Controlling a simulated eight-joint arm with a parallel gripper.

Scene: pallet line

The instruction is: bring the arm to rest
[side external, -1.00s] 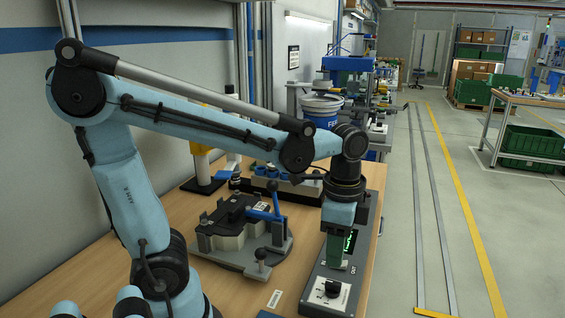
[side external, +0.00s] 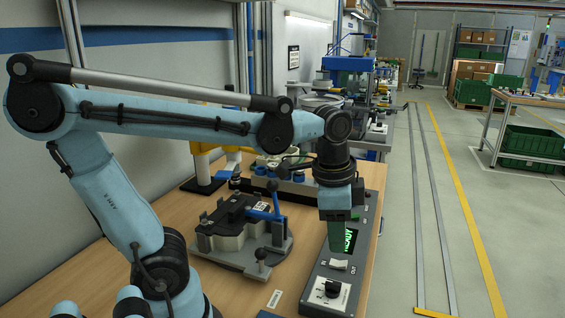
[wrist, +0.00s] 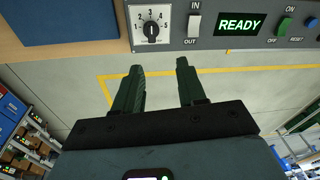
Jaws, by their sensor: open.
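My gripper (side external: 336,238) hangs pointing down above the grey control panel (side external: 318,292) at the right edge of the wooden bench. In the wrist view its two green fingers (wrist: 160,68) are apart with nothing between them. The panel in the wrist view (wrist: 270,44) carries a dial (wrist: 152,30), an IN/OUT rocker switch (wrist: 193,26) and a green display (wrist: 249,24) reading READY. In the side view the fingers cover part of the display.
A fixture with a blue lever (side external: 262,212) stands on the bench (side external: 215,285) left of my gripper.

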